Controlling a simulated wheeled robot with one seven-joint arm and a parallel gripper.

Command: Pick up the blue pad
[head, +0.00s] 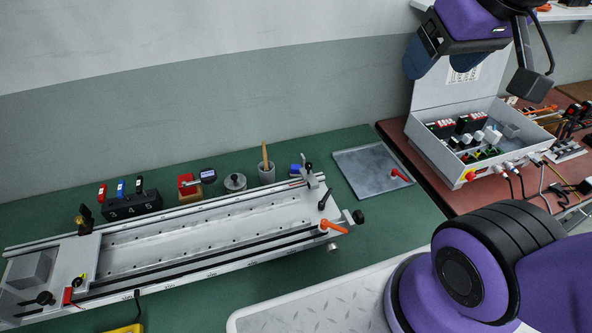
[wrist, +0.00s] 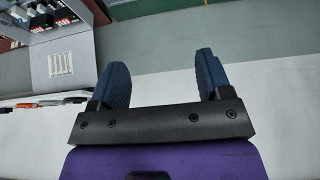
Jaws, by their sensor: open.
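No single thing is clearly the blue pad. A small dark blue piece with a pale face (head: 207,175) lies on the green bench behind the long metal rail fixture. A smaller blue item (head: 297,169) sits farther right, by the fixture's right end and partly hidden by it. My gripper (wrist: 162,70) is open and empty, its two blue ribbed fingers wide apart in the wrist view. In the head view my gripper (head: 419,57) is high at the upper right, in front of the grey case's lid and far from both blue items.
The rail fixture (head: 200,247) spans the bench. Behind it stand a dark numbered block (head: 132,207), a red item (head: 188,187), a round grey weight (head: 235,183) and a cup (head: 266,173). A grey plate (head: 368,170) lies right. An open electrical case (head: 437,153) stands beyond.

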